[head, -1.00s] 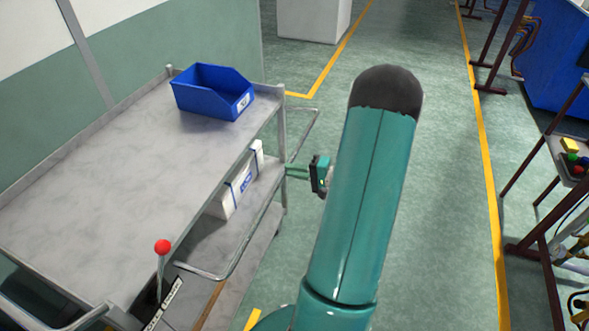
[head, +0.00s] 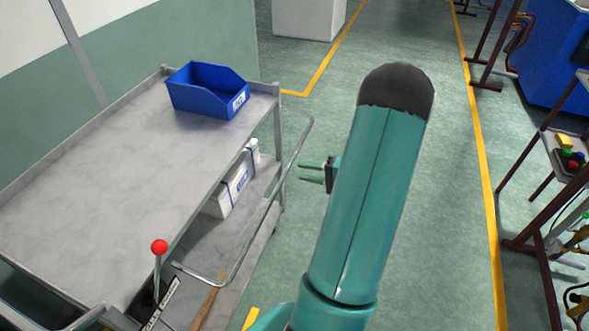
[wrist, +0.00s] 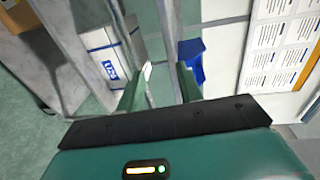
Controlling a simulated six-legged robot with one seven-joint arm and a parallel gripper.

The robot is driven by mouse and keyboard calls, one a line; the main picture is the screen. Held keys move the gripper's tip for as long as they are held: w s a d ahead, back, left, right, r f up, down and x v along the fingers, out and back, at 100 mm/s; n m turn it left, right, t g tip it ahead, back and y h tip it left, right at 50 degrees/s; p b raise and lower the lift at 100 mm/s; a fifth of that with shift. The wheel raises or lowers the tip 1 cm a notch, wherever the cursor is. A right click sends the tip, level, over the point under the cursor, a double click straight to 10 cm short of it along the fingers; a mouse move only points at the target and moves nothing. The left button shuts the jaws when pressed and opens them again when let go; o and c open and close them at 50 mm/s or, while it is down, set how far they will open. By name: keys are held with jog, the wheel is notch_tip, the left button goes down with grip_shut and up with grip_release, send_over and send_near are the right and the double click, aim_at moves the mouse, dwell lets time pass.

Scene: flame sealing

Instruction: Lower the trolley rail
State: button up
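The trolley (head: 110,190) is a grey metal cart at the left in the head view. Its rail (head: 266,216), a bent grey tube, stands out from the trolley's right side at a slant, below the top shelf's edge. My gripper (head: 302,172) is just right of the rail, with its fingers pointing left towards it. The fingers are apart and look empty. In the wrist view, my gripper (wrist: 159,78) also shows its fingers spread. A small bright piece lies between them in the picture; I cannot tell what it is. A lever with a red knob (head: 159,247) stands at the trolley's near corner.
A blue bin (head: 205,95) sits on the top shelf, and a white box (head: 232,185) on the lower shelf. A cabinet (head: 305,18) stands at the back.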

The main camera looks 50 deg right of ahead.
jog(key=v, duration=0.8)
jog(key=shift+s, duration=0.15)
